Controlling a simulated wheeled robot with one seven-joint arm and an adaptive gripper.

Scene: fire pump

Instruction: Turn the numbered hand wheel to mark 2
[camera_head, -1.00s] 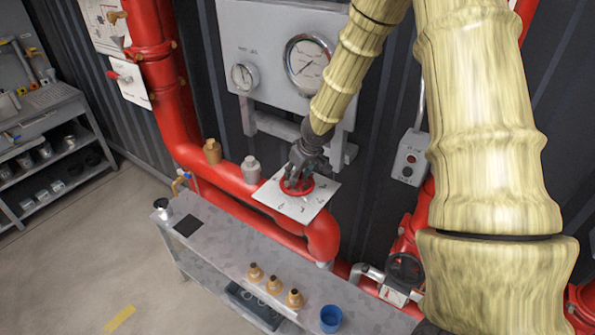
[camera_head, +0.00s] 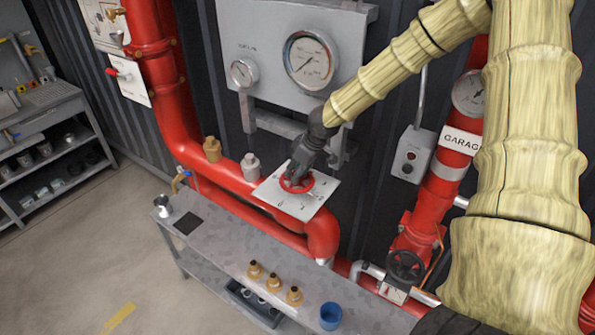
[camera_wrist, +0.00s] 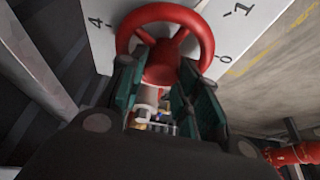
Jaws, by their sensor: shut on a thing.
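The red hand wheel (camera_head: 296,182) sits on a white numbered plate (camera_head: 322,191) above the red pipe. My gripper (camera_head: 298,176) is at the wheel from above, shut on it. In the wrist view the red wheel (camera_wrist: 165,40) fills the top middle, with its rim and spokes visible. My gripper's dark green finger pads (camera_wrist: 158,98) stand on both sides of the wheel's near part. Marks on the white plate (camera_wrist: 258,14) show in the wrist view, a 4 at left and a 1 and a 0 at right. Which mark the wheel points to cannot be told.
A grey bench (camera_head: 222,248) stands in front with several brass fittings (camera_head: 272,281) and a blue cup (camera_head: 331,316). A gauge panel (camera_head: 270,28) is behind. A black hand wheel (camera_head: 406,266) and a grey switch box (camera_head: 412,154) are at right.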

